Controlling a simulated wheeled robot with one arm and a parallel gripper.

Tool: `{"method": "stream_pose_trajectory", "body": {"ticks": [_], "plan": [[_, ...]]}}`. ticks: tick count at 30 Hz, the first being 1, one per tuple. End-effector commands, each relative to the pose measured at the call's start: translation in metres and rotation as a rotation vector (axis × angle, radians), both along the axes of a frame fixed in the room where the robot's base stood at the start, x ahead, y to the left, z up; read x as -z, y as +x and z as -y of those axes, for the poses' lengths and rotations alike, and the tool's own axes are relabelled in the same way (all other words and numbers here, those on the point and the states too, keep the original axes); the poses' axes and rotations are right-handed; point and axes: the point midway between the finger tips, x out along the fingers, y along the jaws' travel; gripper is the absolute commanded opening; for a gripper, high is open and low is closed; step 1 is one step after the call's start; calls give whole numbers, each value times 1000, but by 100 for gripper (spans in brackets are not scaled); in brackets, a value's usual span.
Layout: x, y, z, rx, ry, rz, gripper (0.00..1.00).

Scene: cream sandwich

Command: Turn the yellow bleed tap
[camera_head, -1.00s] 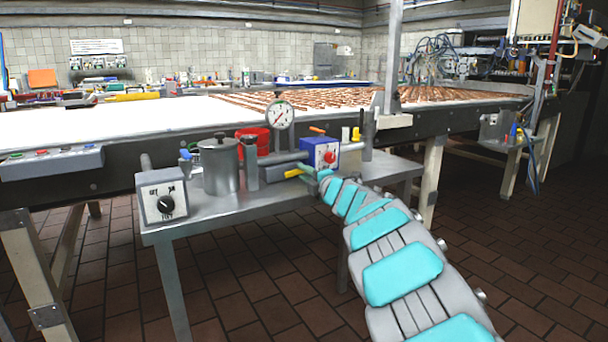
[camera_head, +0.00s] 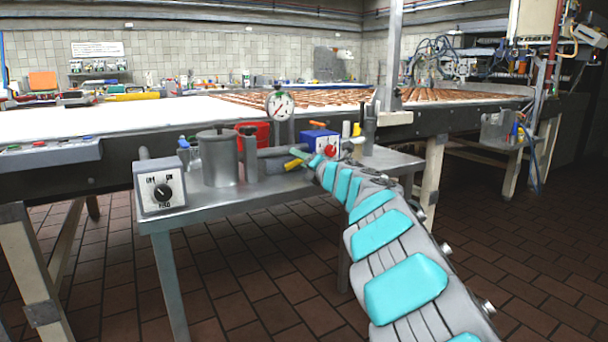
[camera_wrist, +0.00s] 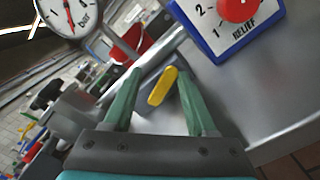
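The yellow bleed tap (camera_head: 293,164) shows on the metal bench in the head view, at the pipework left of the blue relief box. In the wrist view the tap's yellow handle (camera_wrist: 162,86) stands tilted between my two green fingers. My gripper (camera_wrist: 159,80) is open, one finger on each side of the handle. A gap shows on the left of the handle; the right finger is closer, and I cannot tell whether it touches. In the head view my gripper (camera_head: 308,158) is at the tap, and its fingers partly hide the fittings behind.
The blue relief box (camera_head: 320,142) with a red knob is right of the tap. A round pressure gauge (camera_head: 280,104) stands behind it. A metal canister (camera_head: 219,160) and a white box with a black knob (camera_head: 160,188) are to the left. A red bucket (camera_head: 262,131) is behind.

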Motion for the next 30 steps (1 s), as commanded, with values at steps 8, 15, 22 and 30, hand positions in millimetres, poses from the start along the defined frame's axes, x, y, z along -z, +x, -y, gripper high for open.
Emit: {"method": "stream_pose_trajectory", "body": {"ticks": [8,15,22,30], "plan": [[-9,-8,-12,-2,-362,248,52],[-13,-14,-20,-5,-566,384,52],[-13,-27,-11,-6,-559,377,52],[-13,-48,5,-3,-556,375,52]]}}
